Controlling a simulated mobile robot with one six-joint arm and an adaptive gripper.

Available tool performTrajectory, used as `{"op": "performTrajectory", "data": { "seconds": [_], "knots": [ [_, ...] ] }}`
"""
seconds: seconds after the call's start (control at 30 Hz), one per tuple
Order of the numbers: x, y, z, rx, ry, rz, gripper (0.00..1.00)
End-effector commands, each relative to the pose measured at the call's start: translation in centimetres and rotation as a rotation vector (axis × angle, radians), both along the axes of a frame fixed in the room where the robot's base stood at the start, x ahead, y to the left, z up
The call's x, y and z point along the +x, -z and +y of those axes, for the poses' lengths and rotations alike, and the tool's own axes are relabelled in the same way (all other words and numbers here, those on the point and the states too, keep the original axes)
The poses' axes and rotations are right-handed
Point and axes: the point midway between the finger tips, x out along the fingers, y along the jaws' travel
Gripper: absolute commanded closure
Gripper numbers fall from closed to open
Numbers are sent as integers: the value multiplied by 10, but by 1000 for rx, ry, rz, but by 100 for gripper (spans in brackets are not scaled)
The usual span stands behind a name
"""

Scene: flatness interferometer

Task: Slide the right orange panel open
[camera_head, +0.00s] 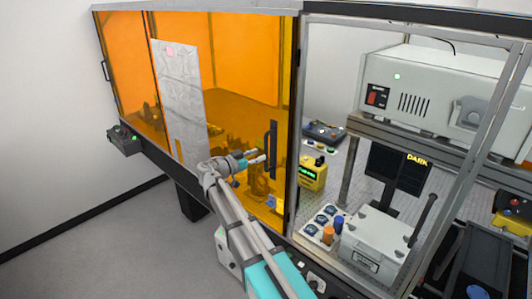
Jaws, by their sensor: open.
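The right orange panel (235,110) is a tall translucent sheet in a dark frame. It stands left of an open-looking bay in the enclosure. Its black vertical bar handle (273,150) is near its right edge. My gripper (259,157) is open, with its fingers pointing right at the handle's middle. In this view the fingertips come very close to the handle's left side; I cannot tell whether they touch it. No object shows between the fingers.
A pale crinkled sheet (178,105) hangs upright left of my gripper. The left orange panel (127,65) has its own black handle (106,71). A small grey box (124,141) sticks out at the left. Instruments, including a yellow box (313,173), stand in the right bay.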

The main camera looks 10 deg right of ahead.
Motion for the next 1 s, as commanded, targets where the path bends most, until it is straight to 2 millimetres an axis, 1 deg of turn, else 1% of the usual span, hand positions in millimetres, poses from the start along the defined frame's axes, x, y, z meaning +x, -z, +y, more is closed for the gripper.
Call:
{"op": "performTrajectory", "data": {
  "seconds": [0.03, 0.1, 0.3, 0.43, 0.73, 0.77, 0.8, 0.97, 1.0],
  "knots": [
    [3, 0, -8, 0, 3, 0, 46],
    [7, 0, -16, 0, 3, 0, 46],
    [14, 0, -32, 0, 2, 0, 46],
    [16, 0, -36, 0, 0, 0, 46],
    [17, 0, -37, 0, 0, 0, 46],
    [17, 0, -37, 0, 0, 0, 48],
    [17, 0, -37, 0, 0, 0, 55],
    [17, 0, -35, 0, -1, 0, 85],
    [17, 0, -35, 0, -1, 0, 92]
  ]
}}
